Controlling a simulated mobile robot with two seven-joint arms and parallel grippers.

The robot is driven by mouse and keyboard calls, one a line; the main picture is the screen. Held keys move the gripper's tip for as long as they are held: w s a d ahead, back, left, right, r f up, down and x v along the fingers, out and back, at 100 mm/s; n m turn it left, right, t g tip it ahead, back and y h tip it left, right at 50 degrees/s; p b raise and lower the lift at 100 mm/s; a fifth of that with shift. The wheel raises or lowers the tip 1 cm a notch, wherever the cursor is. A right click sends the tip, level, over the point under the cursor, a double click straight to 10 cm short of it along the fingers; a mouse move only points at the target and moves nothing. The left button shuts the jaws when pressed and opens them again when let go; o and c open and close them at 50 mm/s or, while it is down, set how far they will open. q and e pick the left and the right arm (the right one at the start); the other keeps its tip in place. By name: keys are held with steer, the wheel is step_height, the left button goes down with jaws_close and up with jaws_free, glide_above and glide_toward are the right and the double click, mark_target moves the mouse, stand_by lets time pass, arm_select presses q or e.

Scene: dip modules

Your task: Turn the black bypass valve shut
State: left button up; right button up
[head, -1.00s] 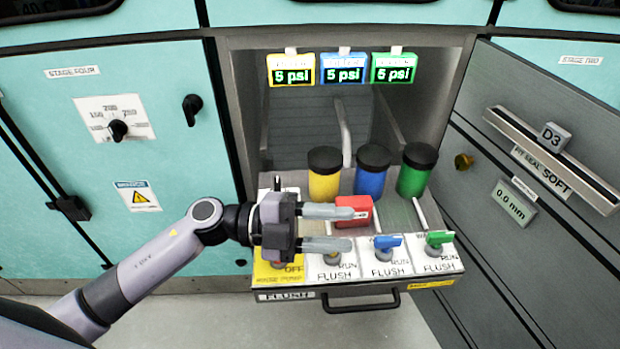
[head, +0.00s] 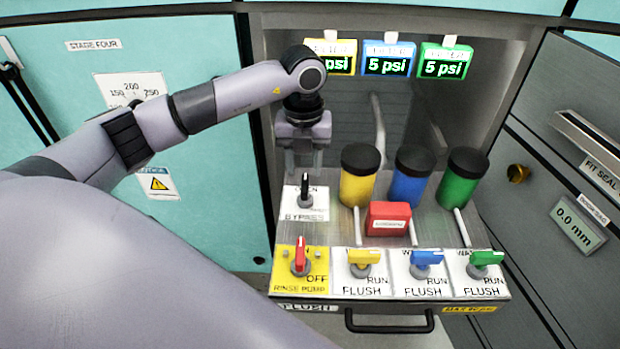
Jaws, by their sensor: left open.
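The black bypass valve (head: 305,190) stands on a white plate marked BYPASS (head: 304,214) at the left of the pulled-out drawer. Its handle points up and away, toward the plate's far label, which is partly covered by the handle. My left gripper (head: 303,168) points down just behind and above the valve, its fingers apart and empty. It does not appear to touch the handle. My right gripper is not in view.
In front of the valve is a red rinse pump handle (head: 300,256). Yellow (head: 364,258), blue (head: 425,260) and green (head: 486,259) flush valves line the drawer's front. A red box (head: 388,219) and yellow (head: 358,180), blue (head: 410,180) and green (head: 461,182) canisters stand to the right.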

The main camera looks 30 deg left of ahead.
mark_target(305, 182)
arm_select(q)
steer(key=shift+f, duration=2.4)
jaws_close()
steer(key=shift+m, duration=0.3)
steer(key=m+b, duration=0.1)
steer(key=m, duration=0.7)
steer(key=shift+m+b, duration=0.3)
steer(key=shift+b, duration=0.05)
steer(key=m+b, duration=0.1)
steer(key=m, duration=0.3)
steer(key=shift+m, duration=0.3)
steer(key=shift+r+m+b, duration=0.1)
steer(key=shift+m+b, duration=0.3)
steer(key=shift+m, duration=1.7)
